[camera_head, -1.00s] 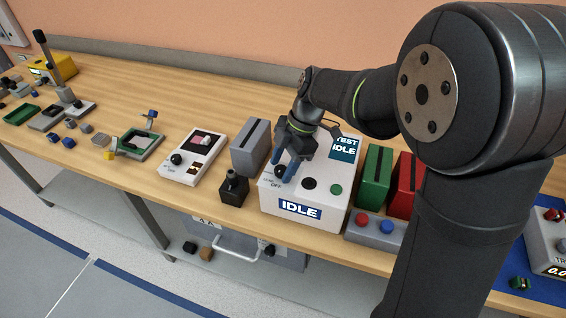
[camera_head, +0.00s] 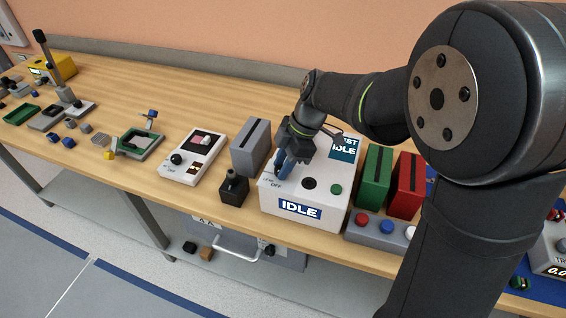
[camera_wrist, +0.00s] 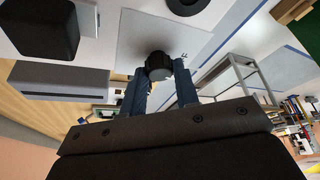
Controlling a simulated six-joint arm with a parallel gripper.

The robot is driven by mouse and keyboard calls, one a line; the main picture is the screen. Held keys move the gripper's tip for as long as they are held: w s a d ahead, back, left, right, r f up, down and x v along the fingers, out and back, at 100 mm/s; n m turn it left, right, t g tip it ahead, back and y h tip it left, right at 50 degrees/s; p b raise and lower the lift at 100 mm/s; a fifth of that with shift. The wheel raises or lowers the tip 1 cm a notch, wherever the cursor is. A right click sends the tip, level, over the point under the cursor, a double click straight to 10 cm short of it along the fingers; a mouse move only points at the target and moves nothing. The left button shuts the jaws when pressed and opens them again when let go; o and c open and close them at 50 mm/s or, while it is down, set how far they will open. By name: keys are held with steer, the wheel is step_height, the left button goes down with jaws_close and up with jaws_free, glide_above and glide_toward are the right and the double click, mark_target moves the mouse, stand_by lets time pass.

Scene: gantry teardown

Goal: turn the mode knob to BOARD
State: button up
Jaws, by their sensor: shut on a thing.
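The mode knob (camera_wrist: 158,66) is a dark round knob with a grey cap on the white tester box (camera_head: 318,202). In the wrist view it sits between the blue fingers of my gripper (camera_wrist: 160,82), which are shut on it. In the head view my gripper (camera_head: 282,166) reaches down to the left part of the box top, and its fingers hide the knob. The label "OFF" shows just in front of the fingers; the other knob labels are hidden or too small to read. The front display (camera_head: 300,209) reads "IDLE".
The box top also has a black round part (camera_head: 309,184) and a green button (camera_head: 336,188). A grey slotted block (camera_head: 249,148) and a black block (camera_head: 234,188) stand close on the left. Green (camera_head: 374,178) and red (camera_head: 407,186) slotted blocks stand on the right.

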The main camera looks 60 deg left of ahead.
steer(key=m+y, duration=0.1)
steer(key=m, duration=0.2)
steer(key=shift+d+m+t, duration=0.15)
steer(key=shift+m+t, duration=0.15)
steer(key=m+y, duration=0.1)
steer(key=m, duration=0.1)
steer(key=m+t, duration=0.1)
steer(key=m, duration=0.1)
steer(key=shift+s+m+y, duration=0.15)
steer(key=shift+m+y, duration=0.15)
steer(key=shift+y, duration=0.1)
steer(key=m+t, duration=0.1)
steer(key=m, duration=0.3)
steer(key=shift+s+d+t+y, duration=0.1)
steer(key=shift+t+y, duration=0.3)
steer(key=shift+s+m+t, duration=0.1)
steer(key=shift+m+t, duration=0.5)
steer(key=shift+m, duration=1.1)
steer(key=o, duration=1)
steer(key=v, duration=1.7)
steer(key=shift+d+r, duration=0.15)
steer(key=shift+r, duration=0.05)
steer(key=shift+f, duration=0.1)
